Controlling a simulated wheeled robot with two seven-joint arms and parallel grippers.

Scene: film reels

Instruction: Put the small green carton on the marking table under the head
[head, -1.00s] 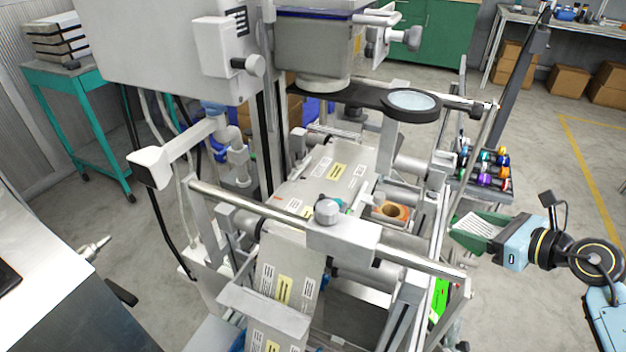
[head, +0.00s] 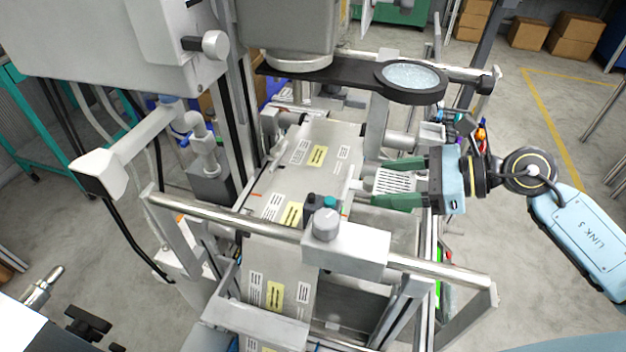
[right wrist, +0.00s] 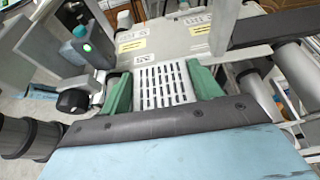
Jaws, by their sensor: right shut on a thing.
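My right gripper (head: 370,183) has dark green jaws, shut on a white-faced thing (head: 393,182) with rows of dark dashes. It also shows in the right wrist view (right wrist: 163,86), between the jaws. I see no green on this thing itself and cannot tell whether it is the small carton. My left gripper is out of view.
A round lens on a black arm (head: 415,76) juts out above my right gripper. A silver rail with a clamp block (head: 347,245) crosses in front of the plate. A bright green patch (head: 438,265) sits low on the machine's right side.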

